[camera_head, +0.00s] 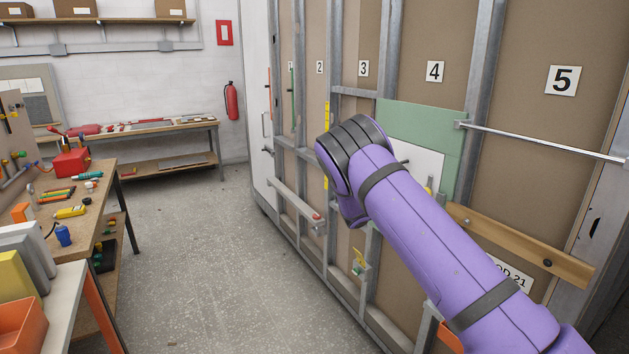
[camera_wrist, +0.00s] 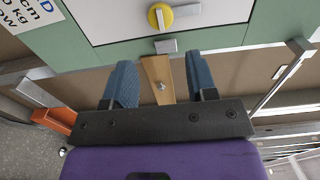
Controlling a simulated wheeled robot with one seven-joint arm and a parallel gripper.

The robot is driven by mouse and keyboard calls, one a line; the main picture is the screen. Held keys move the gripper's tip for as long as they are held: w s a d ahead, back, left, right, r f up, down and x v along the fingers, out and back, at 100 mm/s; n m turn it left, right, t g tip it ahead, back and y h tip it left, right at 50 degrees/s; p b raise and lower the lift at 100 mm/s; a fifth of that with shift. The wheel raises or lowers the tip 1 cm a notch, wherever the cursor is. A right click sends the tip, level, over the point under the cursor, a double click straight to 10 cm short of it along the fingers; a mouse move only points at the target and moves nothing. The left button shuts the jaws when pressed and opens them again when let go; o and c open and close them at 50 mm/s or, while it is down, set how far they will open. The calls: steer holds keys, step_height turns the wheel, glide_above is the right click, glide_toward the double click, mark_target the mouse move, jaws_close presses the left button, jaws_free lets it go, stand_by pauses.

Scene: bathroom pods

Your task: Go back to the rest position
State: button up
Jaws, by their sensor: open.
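My gripper (camera_wrist: 160,72) shows in the wrist view with its two blue fingers spread apart and nothing held between them. It faces the pod wall, below a white panel (camera_wrist: 105,22) in a green surround (camera_wrist: 230,40). A yellow round knob (camera_wrist: 160,16) sits on the panel, with a small grey catch (camera_wrist: 166,46) under it. A wooden bar (camera_wrist: 157,80) with a bolt shows between the fingers; I cannot tell how near it is. In the head view my purple arm reaches up in front of the wall, and my gripper is hidden.
The wall has metal studs, a green board (camera_head: 415,120), a metal rod (camera_head: 545,141), a wooden rail (camera_head: 525,245) and a protruding grey bar (camera_head: 296,205). A cluttered workbench (camera_head: 100,205) stands left. The floor (camera_head: 225,255) between is clear. A fire extinguisher (camera_head: 231,101) hangs behind.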

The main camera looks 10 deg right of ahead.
steer(key=s+d+r+m+g+y, duration=0.1)
steer(key=s+r+m+g+y, duration=0.3)
steer(key=s+r+m, duration=0.8)
steer(key=s+r+m+g+y, duration=0.1)
steer(key=s+r+m+y, duration=0.5)
steer(key=s+m, duration=0.55)
steer(key=s+a+r+m+t+y, duration=0.1)
steer(key=s+a+m, duration=0.3)
steer(key=s, duration=0.6)
steer(key=s+a+r+m+t+y, duration=0.1)
steer(key=s+a+r+m+y, duration=0.2)
steer(key=s+m, duration=0.4)
steer(key=s+a+r+m+t+y, duration=0.2)
steer(key=s+a+m, duration=0.3)
steer(key=s, duration=0.9)
steer(key=shift+a+r+y, duration=0.3)
steer(key=shift+a+y, duration=0.15)
steer(key=shift+y, duration=0.05)
steer(key=shift+s+m, duration=0.1)
steer(key=shift+m, duration=0.15)
